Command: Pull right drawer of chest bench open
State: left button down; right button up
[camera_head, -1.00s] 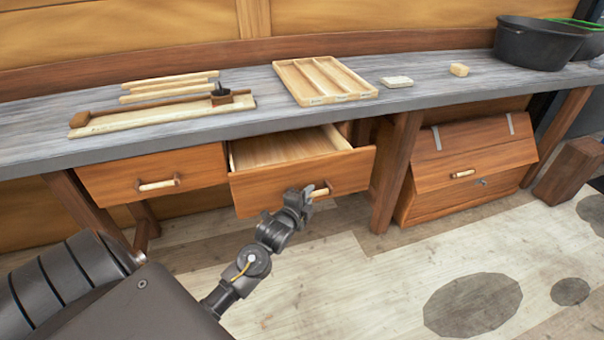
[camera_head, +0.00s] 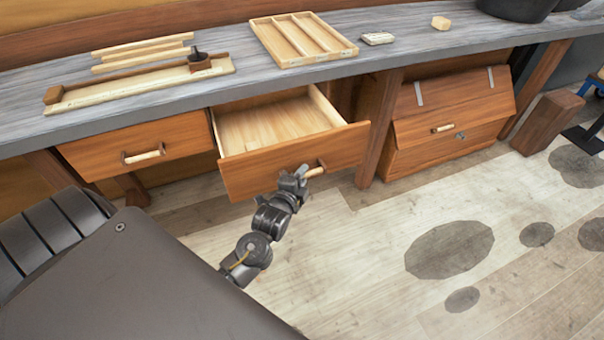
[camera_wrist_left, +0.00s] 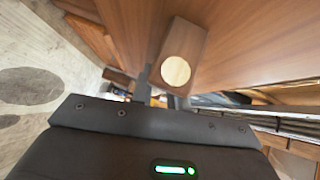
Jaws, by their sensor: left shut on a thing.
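The right drawer (camera_head: 290,158) of the chest bench is pulled out, and its pale, empty inside shows in the head view. My left gripper (camera_head: 303,177) is at the drawer's front and shut on its handle (camera_head: 315,171); only part of the handle shows past the fingers. In the left wrist view the handle's wooden mount with a round pale end (camera_wrist_left: 176,71) stands out from the drawer front (camera_wrist_left: 235,50), close to the fingers. The left drawer (camera_head: 140,147) is shut, with its own pale handle (camera_head: 144,154). My right gripper is not in view.
The grey bench top (camera_head: 230,95) holds a divided wooden tray (camera_head: 304,40), wooden strips (camera_head: 140,47), a small pale block (camera_head: 378,38) and a dark pot (camera_head: 517,8). A wooden chest (camera_head: 450,120) stands under the bench to the right. The floor in front is clear.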

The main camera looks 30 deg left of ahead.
pick_arm(q)
jog(key=c, duration=1.6)
grip_release()
jog(key=shift+c, duration=0.2)
jog(key=v, duration=1.1)
jog(key=shift+w+f, duration=0.1)
